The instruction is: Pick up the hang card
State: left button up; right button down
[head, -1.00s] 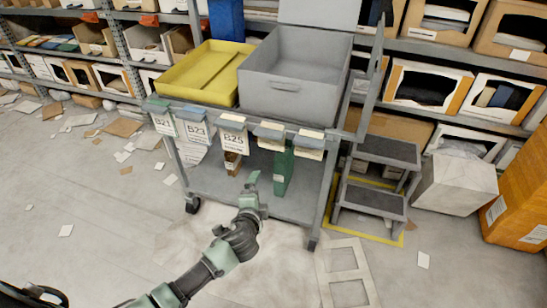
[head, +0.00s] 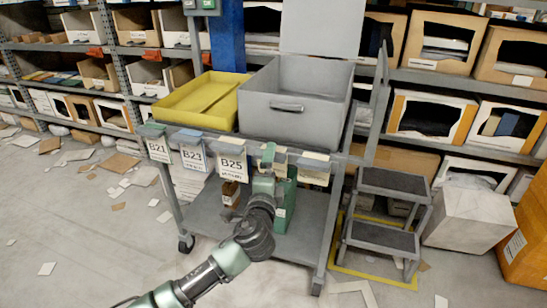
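Several hang cards hang from clips along the front rail of a grey cart: a card marked B21 (head: 158,150), one marked B23 (head: 194,161), one marked B25 (head: 232,165), and a pale card (head: 314,172) at the right end. Another card (head: 281,166) is partly hidden by my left gripper. My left gripper (head: 267,152) is raised in front of the rail, just right of the B25 card. Its fingers are small and seen from behind, so I cannot tell their opening or any contact. My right gripper is not in view.
The cart holds a yellow tray (head: 182,113) and a grey bin (head: 288,112) on top. A green box (head: 286,205) stands on its lower shelf (head: 308,220). A step stool (head: 385,220) is close on the right. Open floor with scattered cardboard lies left.

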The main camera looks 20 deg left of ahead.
pick_arm(q)
jog(key=shift+w, duration=0.3)
jog(key=c, duration=1.4)
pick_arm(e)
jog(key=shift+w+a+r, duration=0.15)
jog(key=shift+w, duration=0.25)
pick_arm(q)
jog(key=shift+r, duration=0.15)
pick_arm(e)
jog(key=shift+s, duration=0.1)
